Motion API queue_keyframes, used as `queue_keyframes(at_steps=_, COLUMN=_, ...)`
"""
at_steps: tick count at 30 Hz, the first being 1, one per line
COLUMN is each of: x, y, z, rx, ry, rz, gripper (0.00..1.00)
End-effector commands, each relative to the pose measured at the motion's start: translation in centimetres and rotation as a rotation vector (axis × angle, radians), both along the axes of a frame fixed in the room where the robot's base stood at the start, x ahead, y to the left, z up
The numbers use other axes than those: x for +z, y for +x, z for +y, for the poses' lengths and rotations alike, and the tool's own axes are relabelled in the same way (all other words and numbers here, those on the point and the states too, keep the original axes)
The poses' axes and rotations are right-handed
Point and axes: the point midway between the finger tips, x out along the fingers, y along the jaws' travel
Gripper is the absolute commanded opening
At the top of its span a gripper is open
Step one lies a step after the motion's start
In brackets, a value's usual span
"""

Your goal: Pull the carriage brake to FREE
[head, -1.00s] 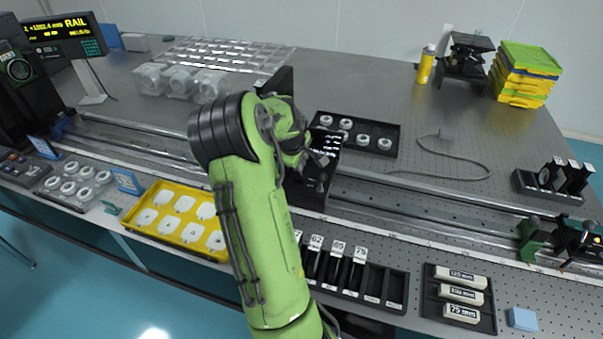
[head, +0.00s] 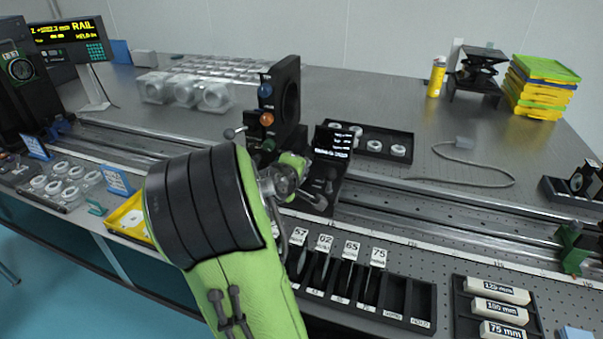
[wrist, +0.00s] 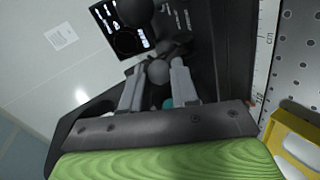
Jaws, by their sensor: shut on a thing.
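The carriage is a black block on the rail, with a tall black plate (head: 287,95) bearing a blue and an orange knob and a small dark panel with white lettering (head: 333,143). My gripper (head: 305,188) is at the carriage's front side, partly hidden by my own wrist in the head view. In the wrist view, my gripper (wrist: 158,82) has its two grey fingers around a grey ball knob (wrist: 158,71), apparently the brake handle's end. The fingers are shut on it. The lettering by the handle is too small to read, so I cannot tell the brake's setting.
The rail (head: 440,195) runs left and right of the carriage. A black lens rack (head: 365,295) stands in front and a yellow tray (head: 130,218) lies left, partly behind my arm. A black tray with white rings (head: 385,145) sits behind the carriage.

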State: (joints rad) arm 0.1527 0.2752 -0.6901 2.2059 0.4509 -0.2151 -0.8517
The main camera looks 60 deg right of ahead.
Motion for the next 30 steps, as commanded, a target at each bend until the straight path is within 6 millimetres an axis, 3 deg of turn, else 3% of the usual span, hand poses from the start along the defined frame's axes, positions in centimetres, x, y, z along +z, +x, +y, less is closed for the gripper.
queue_keyframes(at_steps=13, x=-0.2, y=0.0, z=0.1, rx=0.001, ry=-0.006, rz=0.000, gripper=0.00)
queue_keyframes(at_steps=14, x=-0.2, y=0.0, z=0.2, rx=0.001, ry=-0.006, rz=0.000, gripper=0.30)
queue_keyframes(at_steps=18, x=-0.2, y=0.0, z=0.1, rx=0.001, ry=-0.007, rz=-0.001, gripper=0.52)
queue_keyframes(at_steps=26, x=-0.1, y=0.0, z=0.1, rx=0.000, ry=-0.009, rz=-0.002, gripper=0.54)
queue_keyframes(at_steps=30, x=0.6, y=0.0, z=1.3, rx=0.004, ry=-0.007, rz=-0.003, gripper=0.54)
